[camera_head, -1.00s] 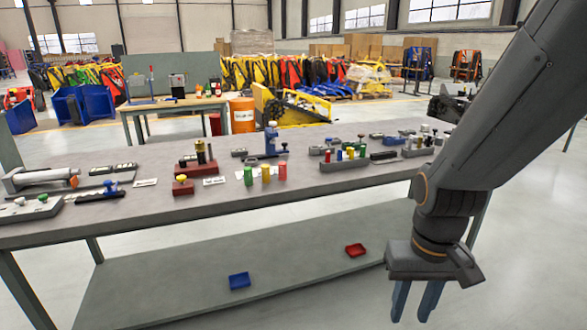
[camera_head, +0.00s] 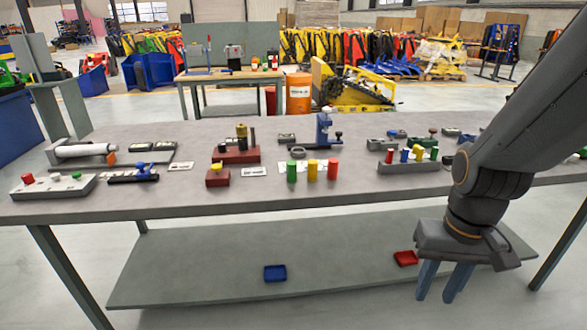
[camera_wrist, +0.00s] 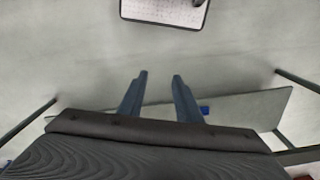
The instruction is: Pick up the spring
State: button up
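I cannot make out a spring for certain among the small parts on the grey workbench (camera_head: 330,203). A red base with upright gold and dark cylinders (camera_head: 236,156) stands left of the middle, too small to tell its parts. Green, yellow and red cylinders (camera_head: 312,170) stand beside a small grey ring (camera_head: 298,153). My gripper (camera_head: 436,297) hangs in front of the bench at the right, pointing down, below the tabletop's height in the picture. Its two blue fingers are apart with nothing between them; they also show in the wrist view (camera_wrist: 160,76).
The lower shelf (camera_head: 340,255) holds a blue tray (camera_head: 275,273) and a red tray (camera_head: 405,258). A blue press-like fixture (camera_head: 323,130) and a grey block with coloured pegs (camera_head: 408,164) stand on the bench. The floor in front is clear.

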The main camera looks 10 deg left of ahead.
aim_at(312, 176)
jog(key=u, duration=0.75)
jog(key=i, duration=1.15)
jog(key=u, duration=0.35)
